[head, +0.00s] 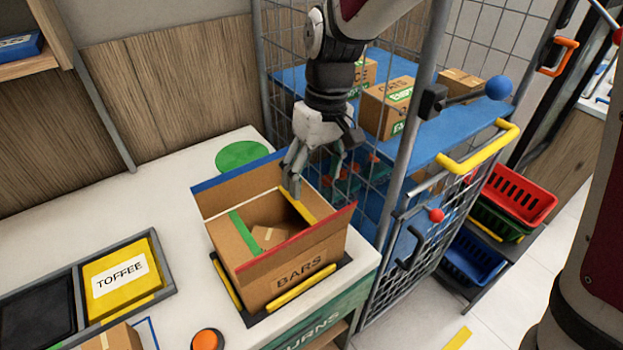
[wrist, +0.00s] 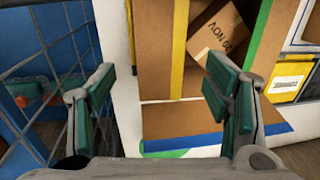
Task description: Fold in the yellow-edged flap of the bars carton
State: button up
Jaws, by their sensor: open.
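The bars carton (head: 285,290) stands open on the counter, labelled BARS on its front. Its yellow-edged flap (head: 302,209) is on the right side of the opening, with its yellow edge showing; in the wrist view the yellow edge (wrist: 180,50) lies along the opening. The flap's exact tilt is hard to tell. My gripper (head: 312,188) is open above the carton's right side, near this flap. In the wrist view its fingers (wrist: 165,100) are spread, left finger outside the carton and right finger over the opening. Whether they touch the flap cannot be told.
The blue-edged flap (head: 235,173) stands up at the back, the red-edged flap (head: 300,238) at the front. The green-edged flap (head: 243,232) is on the left. A small box (head: 268,236) lies inside. A wire cage (head: 385,190) rises close on the right.

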aim_at(310, 204)
jog(key=shift+s+a+f, duration=0.1)
jog(key=shift+a+f, duration=0.05)
jog(key=shift+f, duration=1.05)
jog(key=shift+s+a+f, duration=0.1)
jog(key=shift+f, duration=1.05)
jog(key=c, duration=1.2)
